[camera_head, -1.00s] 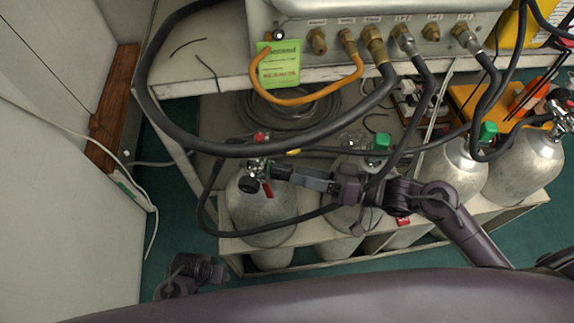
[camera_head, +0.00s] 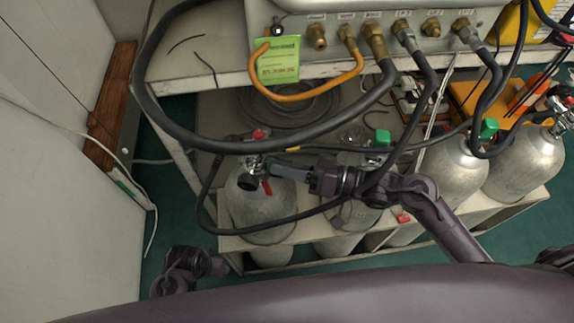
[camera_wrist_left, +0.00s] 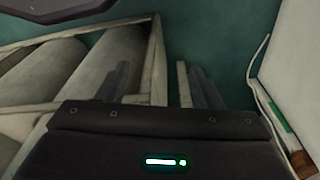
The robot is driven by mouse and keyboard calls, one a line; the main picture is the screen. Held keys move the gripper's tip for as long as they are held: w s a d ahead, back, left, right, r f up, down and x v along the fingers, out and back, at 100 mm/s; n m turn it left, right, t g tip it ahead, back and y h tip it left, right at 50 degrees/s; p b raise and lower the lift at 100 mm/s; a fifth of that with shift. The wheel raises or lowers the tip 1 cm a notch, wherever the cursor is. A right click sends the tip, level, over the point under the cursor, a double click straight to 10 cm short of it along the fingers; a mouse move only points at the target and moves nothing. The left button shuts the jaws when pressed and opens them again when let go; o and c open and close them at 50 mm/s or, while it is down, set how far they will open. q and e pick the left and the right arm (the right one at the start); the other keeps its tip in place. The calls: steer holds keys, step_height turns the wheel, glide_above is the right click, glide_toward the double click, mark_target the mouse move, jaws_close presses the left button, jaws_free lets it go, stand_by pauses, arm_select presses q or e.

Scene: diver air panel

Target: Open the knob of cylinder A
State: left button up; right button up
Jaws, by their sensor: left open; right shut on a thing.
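The leftmost grey cylinder (camera_head: 258,212) stands in the rack, with a metal valve, a red cap (camera_head: 259,134), a black round part (camera_head: 247,183) and a red tag (camera_head: 267,187) at its top. I cannot read a letter on it. My right gripper (camera_head: 273,170) reaches in from the right and is shut on this valve's side knob, which its fingers mostly hide. My left gripper (camera_head: 216,267) is low at the left, apart from the cylinders. In the left wrist view its fingers (camera_wrist_left: 158,75) are spread and empty.
A thick black hose (camera_head: 150,88) loops from the panel (camera_head: 300,45) over the cylinder area, and a thinner hose passes in front of the leftmost cylinder. More cylinders (camera_head: 455,165) stand to the right. The rack (camera_head: 330,244) edges the green floor. A wall is at the left.

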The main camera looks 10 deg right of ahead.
arm_select(q)
steer(key=shift+f, duration=0.1)
arm_select(e)
steer(key=shift+n, duration=0.4)
steer(key=shift+n+p, duration=0.45)
steer(key=shift+n, duration=1.65)
arm_select(q)
steer(key=shift+s+a+f, duration=0.15)
steer(key=shift+f, duration=0.5)
steer(key=shift+s+a+f, duration=0.1)
steer(key=shift+f, duration=0.6)
steer(key=shift+s+a+f, duration=0.15)
steer(key=shift+f, duration=0.5)
arm_select(e)
steer(key=shift+n, duration=0.9)
steer(key=o, duration=1)
steer(key=shift+s, duration=0.1)
